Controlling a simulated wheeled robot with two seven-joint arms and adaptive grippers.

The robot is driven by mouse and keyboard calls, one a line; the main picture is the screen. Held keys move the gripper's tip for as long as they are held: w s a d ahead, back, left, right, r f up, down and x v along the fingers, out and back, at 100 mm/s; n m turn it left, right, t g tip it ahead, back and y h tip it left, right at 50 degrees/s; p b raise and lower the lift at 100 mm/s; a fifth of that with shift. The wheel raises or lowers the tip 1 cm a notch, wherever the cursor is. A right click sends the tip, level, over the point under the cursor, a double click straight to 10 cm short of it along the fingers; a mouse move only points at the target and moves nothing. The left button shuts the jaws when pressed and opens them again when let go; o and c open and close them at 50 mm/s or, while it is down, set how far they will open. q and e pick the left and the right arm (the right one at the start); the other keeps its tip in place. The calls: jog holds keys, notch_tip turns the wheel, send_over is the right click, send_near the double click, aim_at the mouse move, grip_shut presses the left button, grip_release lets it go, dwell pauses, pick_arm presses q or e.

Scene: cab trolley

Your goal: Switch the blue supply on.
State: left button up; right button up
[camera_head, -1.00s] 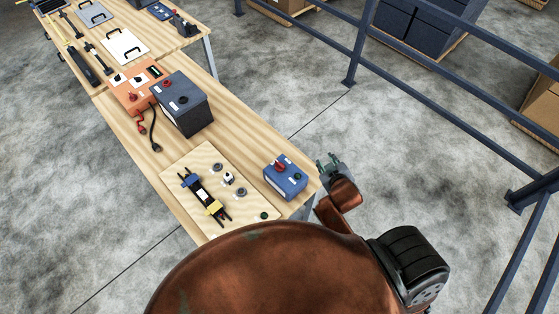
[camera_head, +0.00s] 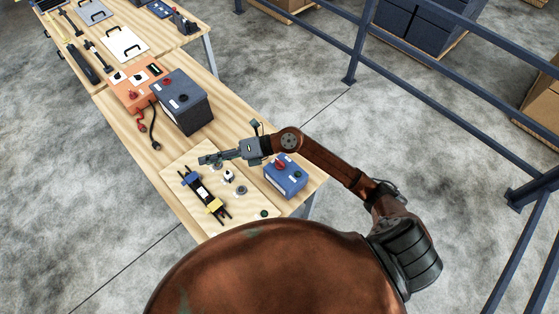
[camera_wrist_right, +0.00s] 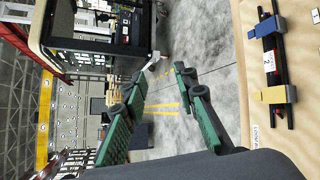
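The blue supply (camera_head: 287,182) is a small blue box at the near right corner of the wooden table. A red knob (camera_head: 280,164) and a small dark button (camera_head: 297,175) sit on its top. My right gripper (camera_head: 203,159) reaches over the table from the right, beyond and left of the supply, above the pale board and apart from the supply. In the right wrist view its two green-padded fingers (camera_wrist_right: 158,78) stand apart with nothing between them. The supply is not recognisable in the wrist view. My left gripper is not in view.
The pale board (camera_head: 186,160) carries a blue-and-yellow fixture (camera_head: 203,193) and several small round parts. A dark box with a red knob (camera_head: 182,108) stands just beyond my right gripper, beside an orange panel (camera_head: 130,97). A blue railing (camera_head: 440,75) runs along the right.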

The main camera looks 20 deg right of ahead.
notch_tip(320, 180, down, 6)
jog(key=d+n+g+h, duration=0.2)
jog(key=d+h, duration=0.1)
jog(key=g+h, duration=0.3)
jog(key=h, duration=0.8)
send_over(280, 162)
notch_tip(280, 162, down, 9)
jog(key=shift+r, duration=0.1)
jog(key=shift+f, duration=0.3)
notch_tip(280, 162, down, 7)
jog(key=shift+r+p, duration=0.1)
jog(key=shift+p, duration=0.95)
grip_shut()
